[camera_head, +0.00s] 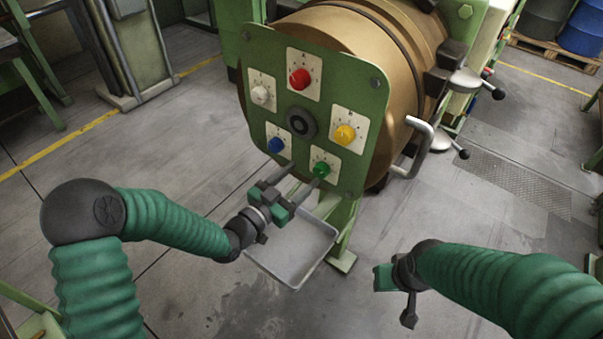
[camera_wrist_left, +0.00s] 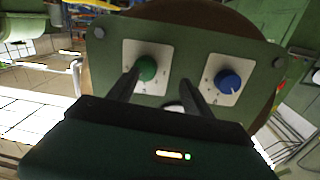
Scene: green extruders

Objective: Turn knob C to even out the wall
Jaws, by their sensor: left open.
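The green control panel (camera_head: 262,55) carries several knobs on white plates: red (camera_head: 300,78), white (camera_head: 260,95), yellow (camera_head: 344,134), blue (camera_head: 276,145) and green (camera_head: 321,170). Their letters are too small to read, so I cannot tell by lettering which is C. My left gripper (camera_head: 306,172) is open, its fingers pointing at the panel's lower edge by the green knob. In the left wrist view the green knob (camera_wrist_left: 147,68) shows between the fingertips, closer to the left finger; contact is unclear. The blue knob (camera_wrist_left: 228,81) is outside the fingers. My right gripper (camera_head: 396,284) is low at right, away from the panel.
A round black hub (camera_head: 300,122) sits mid-panel. Behind the panel is a large tan drum (camera_head: 400,60) with a bent metal handle (camera_head: 412,148) on its right. A pale tray (camera_head: 290,255) lies below the left gripper. Floor at the lower middle is clear.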

